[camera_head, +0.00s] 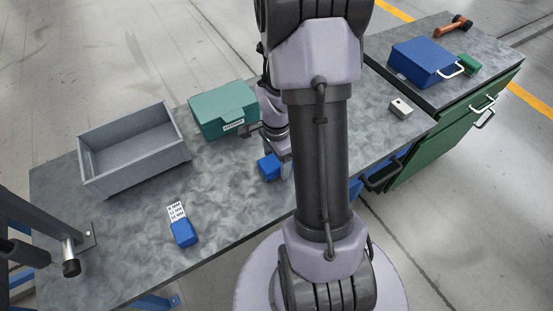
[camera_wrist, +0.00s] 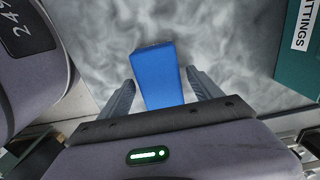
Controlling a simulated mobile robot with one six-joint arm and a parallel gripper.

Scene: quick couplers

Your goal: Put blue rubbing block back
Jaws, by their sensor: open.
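A blue block (camera_head: 269,167) lies on the grey bench top, just left of my arm in the head view. In the wrist view this block (camera_wrist: 157,72) lies between my gripper's two fingers. My gripper (camera_wrist: 160,80) is open, with a gap visible on both sides of the block. In the head view the gripper is partly hidden by my arm. A second blue block (camera_head: 184,234) lies nearer the bench's front edge, touching or overlapping a white printed card (camera_head: 176,211). I cannot tell which block is the rubbing block.
An open grey bin (camera_head: 135,172) stands at the bench's left. A green labelled case (camera_head: 222,108) stands behind the near block. A small grey block (camera_head: 400,108) lies at right. A blue case (camera_head: 421,63) sits on the green cabinet (camera_head: 440,145). Bench between bin and block is clear.

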